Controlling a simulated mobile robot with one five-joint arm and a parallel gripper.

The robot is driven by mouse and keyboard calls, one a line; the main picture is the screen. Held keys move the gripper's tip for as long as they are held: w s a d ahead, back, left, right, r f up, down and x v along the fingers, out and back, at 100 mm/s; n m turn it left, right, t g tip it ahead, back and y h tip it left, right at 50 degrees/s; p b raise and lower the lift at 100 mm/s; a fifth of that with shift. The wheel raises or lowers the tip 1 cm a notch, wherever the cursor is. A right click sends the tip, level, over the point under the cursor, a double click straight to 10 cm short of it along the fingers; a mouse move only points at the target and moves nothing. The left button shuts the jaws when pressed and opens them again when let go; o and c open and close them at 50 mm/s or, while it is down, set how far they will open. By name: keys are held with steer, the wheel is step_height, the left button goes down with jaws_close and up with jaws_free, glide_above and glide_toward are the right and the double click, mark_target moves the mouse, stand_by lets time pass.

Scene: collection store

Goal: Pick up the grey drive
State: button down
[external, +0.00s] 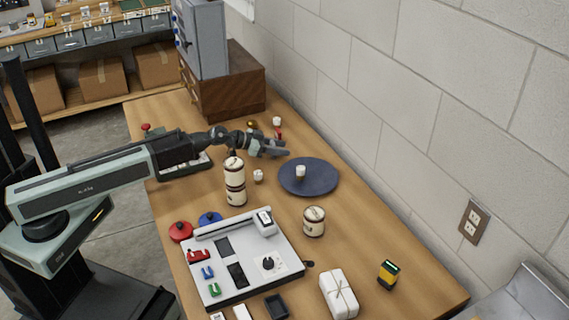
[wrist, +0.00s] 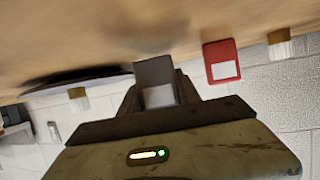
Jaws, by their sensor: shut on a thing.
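My gripper (wrist: 155,90) is shut on the grey drive (wrist: 154,72), a small dark grey block with a pale label, seen between the fingers in the wrist view. In the external view my gripper (external: 274,149) is over the table behind the round dark plate; the grey drive cannot be made out clearly there. A soft shadow lies on the table near the drive in the wrist view; whether the drive touches the table I cannot tell. A red drive (wrist: 221,61) with a white label stands to the right of the grey drive, apart from it.
The dark round plate (external: 318,180) with a small pale-topped item lies near my gripper. Two stacked cream canisters (external: 235,181) stand left of it. A brown wooden cabinet (external: 229,92) stands at the back. A white panel (external: 205,270) with parts lies in front. The wall (external: 350,90) bounds the right.

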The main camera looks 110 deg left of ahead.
step_height(320, 180, up, 9)
steer(key=p, duration=0.8)
steer(key=shift+f, duration=0.1)
